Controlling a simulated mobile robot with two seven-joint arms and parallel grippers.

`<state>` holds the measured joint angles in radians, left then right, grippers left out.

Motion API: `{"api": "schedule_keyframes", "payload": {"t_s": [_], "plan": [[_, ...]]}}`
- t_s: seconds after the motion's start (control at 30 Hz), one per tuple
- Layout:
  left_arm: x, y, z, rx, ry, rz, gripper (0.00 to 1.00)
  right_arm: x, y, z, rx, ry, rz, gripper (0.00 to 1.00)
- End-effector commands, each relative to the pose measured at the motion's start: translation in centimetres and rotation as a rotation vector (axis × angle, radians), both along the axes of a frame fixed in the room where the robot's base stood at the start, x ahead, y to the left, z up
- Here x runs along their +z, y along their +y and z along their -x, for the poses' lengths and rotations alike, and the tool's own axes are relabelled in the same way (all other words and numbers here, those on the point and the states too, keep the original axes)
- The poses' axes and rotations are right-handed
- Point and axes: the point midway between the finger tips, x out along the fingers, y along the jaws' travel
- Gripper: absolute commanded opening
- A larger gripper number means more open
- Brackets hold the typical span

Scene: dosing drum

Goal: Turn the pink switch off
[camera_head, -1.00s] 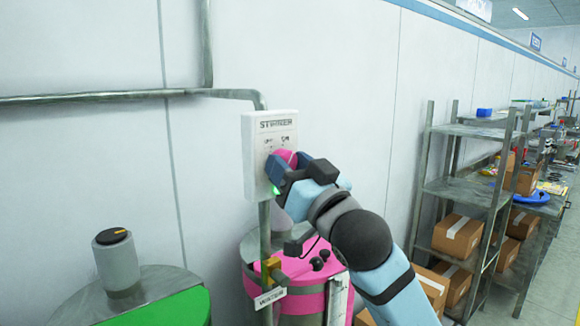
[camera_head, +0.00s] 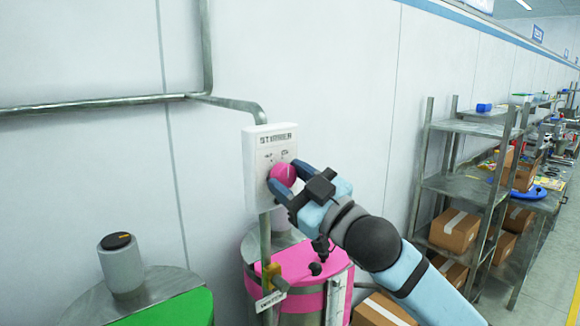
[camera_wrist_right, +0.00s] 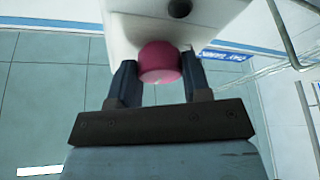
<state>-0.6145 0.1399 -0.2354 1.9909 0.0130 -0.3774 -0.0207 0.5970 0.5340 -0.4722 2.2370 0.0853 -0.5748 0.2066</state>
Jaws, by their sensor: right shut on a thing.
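The pink switch (camera_head: 284,174) is a round knob on a white box (camera_head: 258,150) labelled like "STIRRER" on the wall. My right gripper (camera_head: 281,183) is at the box with its fingers on either side of the knob, shut on it. In the right wrist view the pink knob (camera_wrist_right: 159,62) sits between the two dark fingertips (camera_wrist_right: 158,74). The small marks above the knob are too blurred to read surely. My left gripper is in neither view.
A pink drum (camera_head: 300,275) stands below the box, with a yellow valve (camera_head: 272,275) and a hanging tag by the pipe. A green-topped drum (camera_head: 170,308) is at the lower left. Metal shelves (camera_head: 465,190) with cardboard boxes stand at the right.

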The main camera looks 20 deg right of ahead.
Motion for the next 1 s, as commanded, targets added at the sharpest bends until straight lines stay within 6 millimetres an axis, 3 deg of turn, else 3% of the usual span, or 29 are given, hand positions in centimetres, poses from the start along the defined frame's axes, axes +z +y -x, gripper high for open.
{"api": "schedule_keyframes", "payload": {"t_s": [0.03,0.5,1.0], "plan": [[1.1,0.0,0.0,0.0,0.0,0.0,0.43,0.5,-0.1,-0.1,-0.003,-0.013,0.045,0.2],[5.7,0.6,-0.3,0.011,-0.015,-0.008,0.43,0.5,-0.2,-0.1,0.0,-0.141,0.396,0.2],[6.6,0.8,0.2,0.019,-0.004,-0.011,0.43,0.2,-0.2,-0.1,0.001,-0.19,0.524,0.2]]}}
